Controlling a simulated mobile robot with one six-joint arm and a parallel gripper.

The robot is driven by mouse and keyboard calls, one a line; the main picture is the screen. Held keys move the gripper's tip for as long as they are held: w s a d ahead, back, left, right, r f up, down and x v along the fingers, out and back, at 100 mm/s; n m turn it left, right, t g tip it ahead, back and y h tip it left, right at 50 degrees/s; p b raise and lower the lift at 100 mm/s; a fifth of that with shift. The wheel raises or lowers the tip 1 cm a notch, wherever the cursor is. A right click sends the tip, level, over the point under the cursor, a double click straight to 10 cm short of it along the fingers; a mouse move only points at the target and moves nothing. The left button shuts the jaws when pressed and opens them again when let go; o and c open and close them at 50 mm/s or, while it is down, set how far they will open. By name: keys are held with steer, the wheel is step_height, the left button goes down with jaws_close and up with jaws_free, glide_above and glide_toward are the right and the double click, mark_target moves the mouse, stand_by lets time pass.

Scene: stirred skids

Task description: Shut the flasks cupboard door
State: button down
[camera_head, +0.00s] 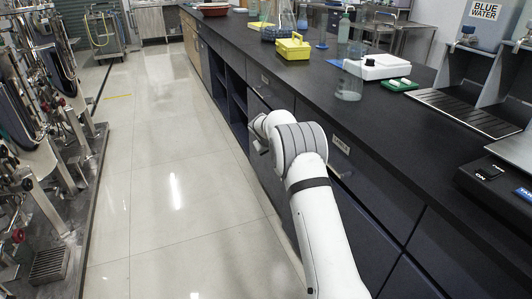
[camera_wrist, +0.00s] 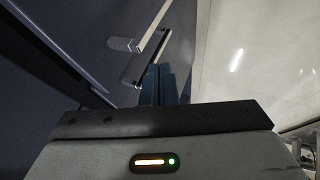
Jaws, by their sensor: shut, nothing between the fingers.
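My gripper (camera_wrist: 157,74) shows in the wrist view as dark blue fingers held together, with nothing between them. Its tips are beside a pale bar handle (camera_wrist: 147,60) on a dark blue front (camera_wrist: 95,25); I cannot tell if they touch. A long edge crosses this view at the left, with a dark gap beside it. In the head view my arm reaches down to the dark cupboard fronts (camera_head: 378,200) under the bench, and the arm hides most of the front at its wrist. Small labels there are too small to read, so I cannot pick out the flasks door surely.
The black bench top (camera_head: 400,130) runs along the right, carrying a yellow rack (camera_head: 293,47), a white device (camera_head: 377,67) and glassware. The pale tiled floor (camera_head: 165,190) is clear. Metal skids with hoses (camera_head: 40,150) line the left.

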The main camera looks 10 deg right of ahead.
steer(key=shift+w+d, duration=0.1)
steer(key=shift+d, duration=0.5)
steer(key=s+a+r, duration=0.6)
steer(key=a+r, duration=0.1)
steer(key=r, duration=0.1)
steer(key=s+d+r+m+g+p, duration=0.1)
steer(key=s+d+r+p, duration=0.2)
steer(key=s+r+p, duration=0.65)
steer(key=s+d+r+m+g+y+p, duration=0.15)
steer(key=s+r+p, duration=0.25)
steer(key=s+r, duration=0.7)
steer(key=s+d+r+g+y+p, duration=0.15)
steer(key=s+r+p, duration=0.4)
steer(key=s, duration=0.95)
steer(key=s+r+p, duration=0.3)
steer(key=s, duration=1.1)
steer(key=shift+m+y, duration=0.3)
steer(key=shift+m, duration=0.05)
